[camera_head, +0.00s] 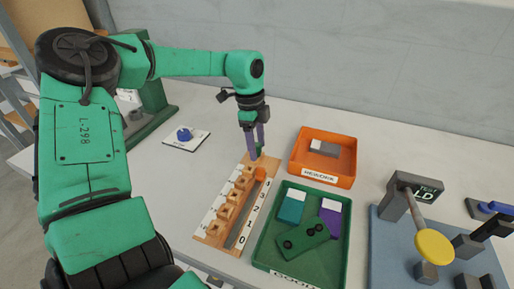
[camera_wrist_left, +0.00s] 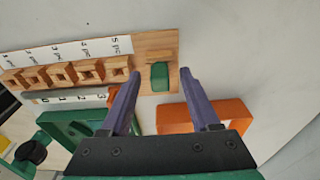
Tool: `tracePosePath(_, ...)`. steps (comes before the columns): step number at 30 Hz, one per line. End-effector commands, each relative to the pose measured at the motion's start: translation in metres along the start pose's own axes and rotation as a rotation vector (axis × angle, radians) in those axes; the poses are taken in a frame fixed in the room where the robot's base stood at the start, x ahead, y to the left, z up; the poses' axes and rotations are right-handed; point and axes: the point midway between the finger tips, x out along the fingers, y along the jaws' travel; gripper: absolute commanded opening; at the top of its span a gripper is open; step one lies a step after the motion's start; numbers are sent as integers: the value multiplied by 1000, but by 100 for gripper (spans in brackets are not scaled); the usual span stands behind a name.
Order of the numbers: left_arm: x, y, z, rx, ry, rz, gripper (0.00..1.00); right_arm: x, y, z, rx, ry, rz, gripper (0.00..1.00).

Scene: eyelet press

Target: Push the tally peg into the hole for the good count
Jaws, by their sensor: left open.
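A wooden tally board (camera_head: 212,240) lies on the table with a row of square holed blocks, labelled 1 to 5 pcs in the left wrist view (camera_wrist_left: 62,73), and a number strip. A green peg (camera_wrist_left: 159,76) stands at the board's far end. My left gripper (camera_head: 256,150) points down there, open, with one finger on each side of the green peg; I cannot tell whether they touch it. My right gripper is not in view.
A green tray (camera_head: 262,250) holds teal, purple and green parts. An orange tray marked REWORK (camera_head: 318,177) holds a grey part. A blue mat (camera_head: 390,260) with a test fixture (camera_head: 398,195) is at right. A blue knob (camera_head: 184,134) on a white plate is left of the gripper.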

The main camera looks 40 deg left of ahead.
Motion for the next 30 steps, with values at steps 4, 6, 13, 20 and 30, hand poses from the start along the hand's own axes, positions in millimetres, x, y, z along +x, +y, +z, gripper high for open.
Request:
tracePosePath(4,2,0,0,0,0,-1,62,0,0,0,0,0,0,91)
tracePosePath(6,1,0,0,0,0,-1,55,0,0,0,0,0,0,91)
tracePosePath(13,1,0,0,0,0,-1,0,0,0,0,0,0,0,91)
tracePosePath(20,-1,-1,0,0,0,-2,0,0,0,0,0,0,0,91)
tracePosePath(30,-74,-1,-9,-1,-2,-5,0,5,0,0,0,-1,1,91)
